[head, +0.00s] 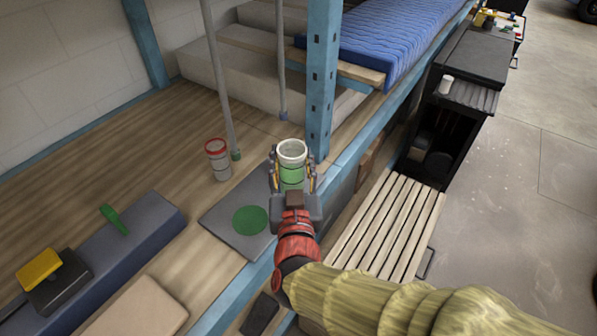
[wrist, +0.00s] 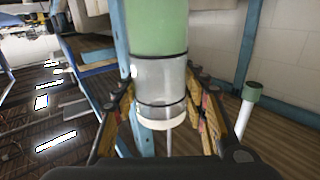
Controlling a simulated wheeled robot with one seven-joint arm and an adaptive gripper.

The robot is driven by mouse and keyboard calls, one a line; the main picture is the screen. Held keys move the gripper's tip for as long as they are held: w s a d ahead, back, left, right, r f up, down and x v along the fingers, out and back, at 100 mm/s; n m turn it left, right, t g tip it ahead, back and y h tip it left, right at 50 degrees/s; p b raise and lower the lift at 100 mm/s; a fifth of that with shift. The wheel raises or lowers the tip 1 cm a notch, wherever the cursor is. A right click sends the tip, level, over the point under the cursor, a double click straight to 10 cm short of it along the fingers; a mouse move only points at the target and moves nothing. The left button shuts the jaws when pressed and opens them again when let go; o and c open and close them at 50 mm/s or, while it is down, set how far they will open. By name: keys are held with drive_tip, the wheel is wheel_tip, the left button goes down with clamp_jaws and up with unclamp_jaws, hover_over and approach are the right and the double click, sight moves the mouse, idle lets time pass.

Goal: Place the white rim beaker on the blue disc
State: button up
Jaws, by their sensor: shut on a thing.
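The white rim beaker (head: 292,150) is clear with a green lower part and dark bands. My gripper (head: 292,178) is shut on it, one finger on each side. In the wrist view the beaker (wrist: 160,75) stands between the fingers (wrist: 163,97), its white rim toward the bottom of the picture. A green disc (head: 250,220) lies on a dark grey plate (head: 222,213), below and left of the beaker in the head view. No blue disc shows. The beaker's gap above the surface is hard to tell.
A red-rimmed beaker (head: 218,162) stands left of my gripper beside a thin grey pole (head: 222,90). A blue post (head: 322,80) rises just behind my gripper. A green item (head: 114,219) and a yellow block (head: 39,268) lie at left. Wooden floor left of the red-rimmed beaker is clear.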

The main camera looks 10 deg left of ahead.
drive_tip(key=shift+w, duration=0.25)
drive_tip(key=w+a+f+b, duration=0.1)
drive_tip(key=w+f+b, duration=0.1)
drive_tip(key=w+f, duration=0.2)
drive_tip(key=w+a+f+b, duration=0.2)
drive_tip(key=w+f, duration=0.2)
drive_tip(key=f, duration=0.1)
drive_tip(key=w+a+f+b, duration=0.2)
drive_tip(key=w+f, duration=0.2)
drive_tip(key=w, duration=0.1)
drive_tip(key=shift+a+f, duration=0.15)
drive_tip(key=shift+b, duration=0.3)
drive_tip(key=shift+f, duration=0.2)
drive_tip(key=o, duration=1.2)
